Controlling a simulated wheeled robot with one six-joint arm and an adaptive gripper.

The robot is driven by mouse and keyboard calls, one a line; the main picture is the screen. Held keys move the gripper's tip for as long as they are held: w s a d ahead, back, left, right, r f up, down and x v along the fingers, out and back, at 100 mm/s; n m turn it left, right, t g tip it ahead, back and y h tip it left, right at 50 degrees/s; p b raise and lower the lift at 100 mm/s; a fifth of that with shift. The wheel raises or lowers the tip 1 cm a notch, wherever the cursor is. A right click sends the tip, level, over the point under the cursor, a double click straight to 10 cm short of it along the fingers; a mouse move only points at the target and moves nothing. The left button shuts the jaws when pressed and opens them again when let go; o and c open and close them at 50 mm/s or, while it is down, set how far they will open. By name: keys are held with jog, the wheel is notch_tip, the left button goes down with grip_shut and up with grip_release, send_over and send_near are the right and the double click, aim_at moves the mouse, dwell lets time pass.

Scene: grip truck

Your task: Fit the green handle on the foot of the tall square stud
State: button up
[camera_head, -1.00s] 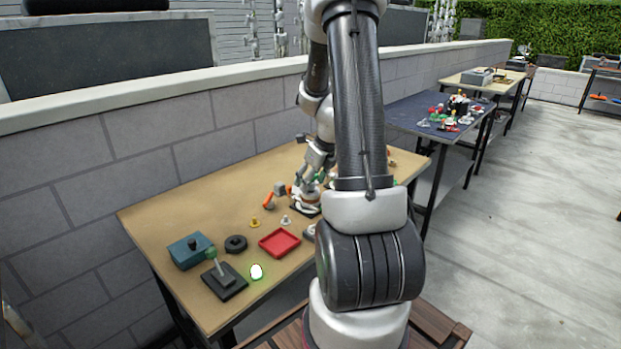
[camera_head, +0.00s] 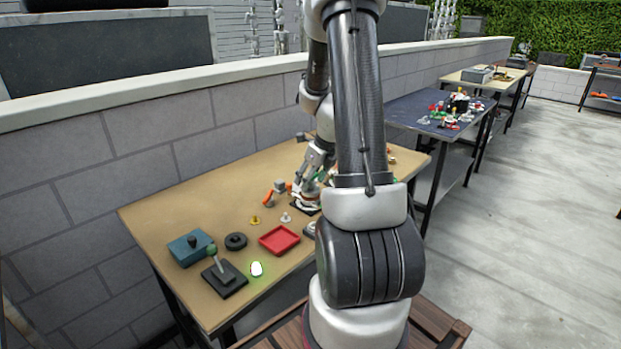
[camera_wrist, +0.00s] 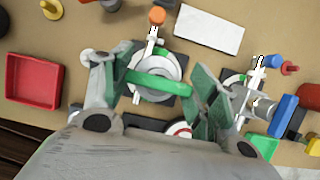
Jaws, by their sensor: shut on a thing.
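My gripper (camera_wrist: 163,92) is shut on the green handle (camera_wrist: 158,86), a bar that spans between its two green-padded fingers in the wrist view. The handle lies across a white round piece (camera_wrist: 152,66) on a dark square base; I cannot tell whether it touches it. A white arm with an orange knob (camera_wrist: 157,15) extends from that piece. I cannot make out the tall square stud for certain; the handle and fingers hide part of this area. In the head view my gripper (camera_head: 311,182) is low over the table's far part, partly behind my arm.
A red tray (camera_head: 279,240), black ring (camera_head: 236,241), teal box (camera_head: 190,249) and a dark-based lever (camera_head: 224,279) stand on the tabletop (camera_head: 185,215). In the wrist view a white plate (camera_wrist: 209,29) lies above, and blue blocks (camera_wrist: 284,115) and a second white fixture crowd the right.

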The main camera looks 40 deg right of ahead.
jog(key=shift+f, duration=0.25)
jog(key=o, duration=1.1)
jog(key=shift+o, duration=0.2)
jog(key=o, duration=0.3)
jog(key=shift+r, duration=3.75)
